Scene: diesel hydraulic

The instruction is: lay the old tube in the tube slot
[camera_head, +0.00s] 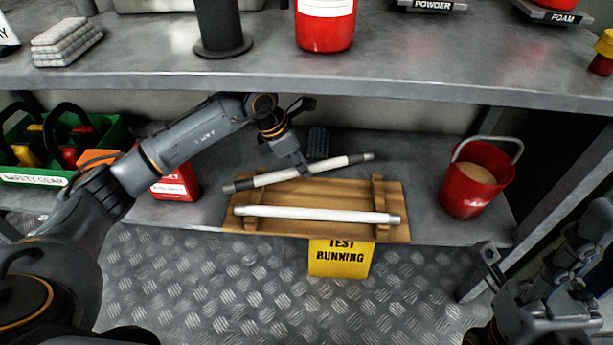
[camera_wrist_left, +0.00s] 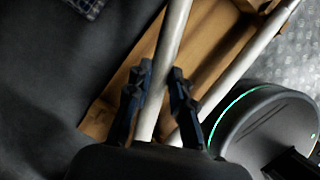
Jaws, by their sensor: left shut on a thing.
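My left gripper (camera_head: 303,169) is shut on a pale tube with dark grey ends, the old tube (camera_head: 340,163). The tube is held slightly tilted, its right end higher in the picture, over the back edge of a wooden rack (camera_head: 320,195). In the left wrist view the tube (camera_wrist_left: 165,60) passes between both fingers (camera_wrist_left: 157,105). A second white tube (camera_head: 318,215) with grey ends lies across the front of the rack. Whether the held tube touches the rack is unclear. My right gripper (camera_head: 515,265) is at the lower right, away from the rack; its jaw opening is unclear.
A red bucket (camera_head: 464,198) stands right of the rack. A red box (camera_head: 177,186) and a green safety gear crate (camera_head: 100,150) are to the left. A yellow "test running" sign (camera_head: 341,262) hangs at the front. The upper shelf edge (camera_head: 400,88) runs above my left arm.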

